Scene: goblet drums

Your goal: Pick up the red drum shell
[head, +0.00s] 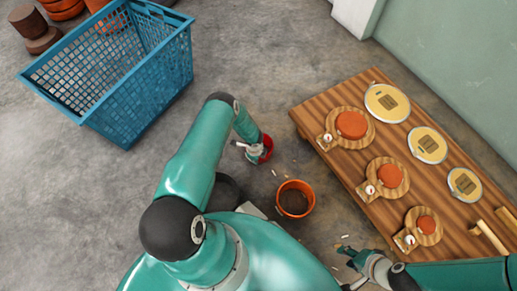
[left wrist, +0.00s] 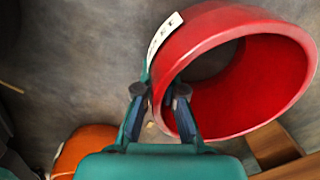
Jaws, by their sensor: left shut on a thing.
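The red drum shell (head: 267,150) is on my left gripper (head: 250,148) near the middle of the head view, partly covered by the arm. In the left wrist view the red shell (left wrist: 220,45) is tilted, its hollow side showing, with a white label on its outside. The fingers of my left gripper (left wrist: 160,95) are shut on its wall at the near rim. Whether the shell touches the floor I cannot tell. My right gripper (head: 348,267) is at the bottom right of the head view, its fingers apart and empty.
An orange shell (head: 294,185) stands on the floor beside the red one. A wooden table (head: 345,170) on the right bears round drum heads, wooden boards with orange discs, and sticks. A blue basket (head: 150,95) stands at upper left.

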